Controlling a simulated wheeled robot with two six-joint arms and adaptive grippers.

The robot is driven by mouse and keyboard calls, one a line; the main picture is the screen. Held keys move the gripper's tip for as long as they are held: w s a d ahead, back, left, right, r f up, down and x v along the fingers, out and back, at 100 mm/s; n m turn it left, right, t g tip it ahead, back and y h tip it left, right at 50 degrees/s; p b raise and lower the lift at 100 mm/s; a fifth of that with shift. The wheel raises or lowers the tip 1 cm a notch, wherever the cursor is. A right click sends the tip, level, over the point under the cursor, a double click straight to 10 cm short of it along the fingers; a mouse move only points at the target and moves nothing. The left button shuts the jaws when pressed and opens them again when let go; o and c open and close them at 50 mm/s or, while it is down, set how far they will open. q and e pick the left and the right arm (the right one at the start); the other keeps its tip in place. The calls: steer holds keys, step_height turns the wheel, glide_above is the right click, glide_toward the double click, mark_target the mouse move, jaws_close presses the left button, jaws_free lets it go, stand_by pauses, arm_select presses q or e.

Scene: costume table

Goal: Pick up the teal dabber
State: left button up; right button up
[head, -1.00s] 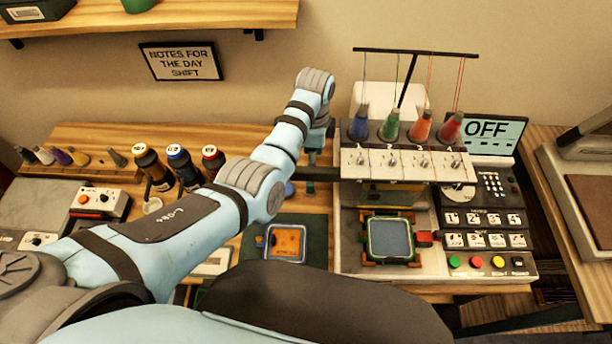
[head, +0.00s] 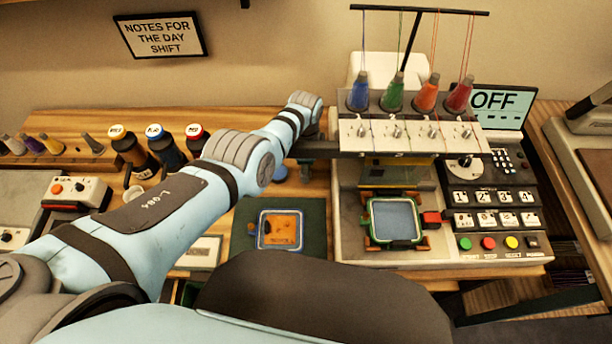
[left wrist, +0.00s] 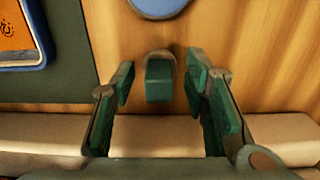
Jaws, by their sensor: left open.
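The teal dabber (left wrist: 158,82) shows in the left wrist view as a small dark teal block with a rounded grey-brown part behind it, on the wooden table. My left gripper (left wrist: 160,92) is open, with one green-padded finger on each side of the dabber and a gap on both sides. In the head view, my left gripper (head: 308,150) is at the far part of the table, just left of the embroidery machine. My own arm and the small size there make the dabber hard to pick out. My right gripper is not in view.
The embroidery machine (head: 352,235) stands close on the right. A round blue object (left wrist: 160,5) lies near the dabber. An orange patch in a blue frame (head: 280,230) lies on a dark green mat (head: 316,215). Several bottles (head: 163,148) stand left of my arm.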

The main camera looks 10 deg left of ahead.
arm_select(q)
steer(key=shift+w+r, duration=0.1)
steer(key=shift+r, duration=0.15)
steer(key=shift+c, duration=1.4)
steer(key=shift+r, duration=0.1)
jaws_close()
step_height(320, 180, up, 7)
steer(key=p, duration=0.7)
steer(key=shift+r+p, duration=0.2)
steer(key=shift+p, duration=0.1)
steer(key=shift+r+b, duration=0.6)
steer(key=shift+b, duration=0.1)
steer(key=shift+r+b, duration=0.4)
steer(key=shift+r, duration=0.2)
